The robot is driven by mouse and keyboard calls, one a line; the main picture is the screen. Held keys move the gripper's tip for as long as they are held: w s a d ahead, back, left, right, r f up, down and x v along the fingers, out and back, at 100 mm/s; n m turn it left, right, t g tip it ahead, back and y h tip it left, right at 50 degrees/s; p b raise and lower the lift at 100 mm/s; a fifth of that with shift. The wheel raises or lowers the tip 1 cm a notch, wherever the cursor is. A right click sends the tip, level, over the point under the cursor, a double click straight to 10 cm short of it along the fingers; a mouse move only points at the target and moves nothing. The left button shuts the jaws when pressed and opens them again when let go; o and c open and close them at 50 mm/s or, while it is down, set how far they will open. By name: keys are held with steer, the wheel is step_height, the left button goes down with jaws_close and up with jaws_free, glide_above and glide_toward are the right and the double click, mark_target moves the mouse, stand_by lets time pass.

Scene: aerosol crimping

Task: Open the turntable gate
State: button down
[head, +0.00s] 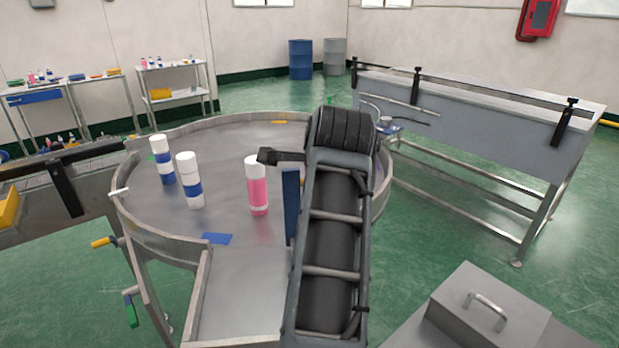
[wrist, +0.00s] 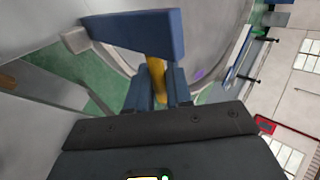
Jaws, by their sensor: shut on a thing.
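The round metal turntable (head: 225,150) fills the middle of the head view, with a raised rim. A blue upright panel (head: 291,205), which looks like the gate, stands at its near right side, partly behind my arm. In the wrist view the blue gate piece (wrist: 140,32) has a grey block at its left end and a yellow handle (wrist: 156,72) below it. My gripper (wrist: 158,88) is shut around the yellow handle, one finger on each side. In the head view my arm hides the fingers. How far the gate is swung cannot be told.
Two blue-and-white cans (head: 188,185) and a pink can (head: 257,190) stand upright on the turntable. A metal chute (head: 240,295) leads off its near side. A conveyor (head: 95,170) adjoins on the left; a long metal table (head: 470,120) stands to the right.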

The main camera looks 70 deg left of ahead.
stand_by(0.4)
steer(key=c, duration=1.2)
jaws_free()
steer(key=b+v, duration=0.1)
steer(key=v, duration=0.6)
steer(key=shift+d+r, duration=0.2)
steer(key=shift+d, duration=0.1)
steer(key=shift+s, duration=0.15)
